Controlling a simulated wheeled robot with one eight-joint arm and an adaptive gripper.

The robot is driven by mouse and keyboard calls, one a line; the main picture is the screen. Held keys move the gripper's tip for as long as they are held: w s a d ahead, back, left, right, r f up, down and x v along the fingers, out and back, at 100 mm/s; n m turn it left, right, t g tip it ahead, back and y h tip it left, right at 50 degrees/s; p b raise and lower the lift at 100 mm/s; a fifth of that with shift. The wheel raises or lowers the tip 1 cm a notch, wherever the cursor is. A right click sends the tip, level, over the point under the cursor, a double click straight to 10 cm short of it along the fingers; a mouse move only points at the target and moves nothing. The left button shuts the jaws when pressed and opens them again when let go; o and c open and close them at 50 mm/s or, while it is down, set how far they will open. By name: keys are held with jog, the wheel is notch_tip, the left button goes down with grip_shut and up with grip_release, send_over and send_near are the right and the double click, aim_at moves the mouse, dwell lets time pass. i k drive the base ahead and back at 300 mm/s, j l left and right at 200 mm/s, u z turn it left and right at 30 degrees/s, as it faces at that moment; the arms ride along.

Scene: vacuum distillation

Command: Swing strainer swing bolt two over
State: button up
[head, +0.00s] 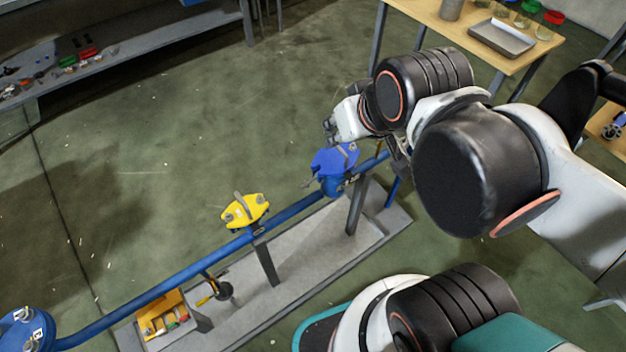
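The strainer (335,180) is a blue body on the blue pipe, right of the picture's middle in the head view. Its flat blue lid (327,160) shows above the body. A grey bar or bolt (345,157) lies at the lid, and another thin grey piece (309,181) sticks out at its left; I cannot tell which swing bolt is which. My gripper (329,131) is just above and behind the lid. Its fingers are small and partly hidden by my arm, so I cannot tell whether they are open or touch a bolt.
A yellow fitting (245,211) with a grey bar stands on the blue pipe (165,288) left of the strainer. A grey plinth (290,270) carries the pipe supports. A yellow box (163,313) sits at its left end. A wooden table (425,17) stands behind.

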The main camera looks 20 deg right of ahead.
aim_at(309, 182)
jog(key=j+z, duration=0.25)
jog(key=k+j+z, duration=0.25)
jog(key=z, duration=0.15)
jog(key=k+j+z, duration=0.1)
jog(key=k+z, duration=0.5)
jog(key=k, duration=0.85)
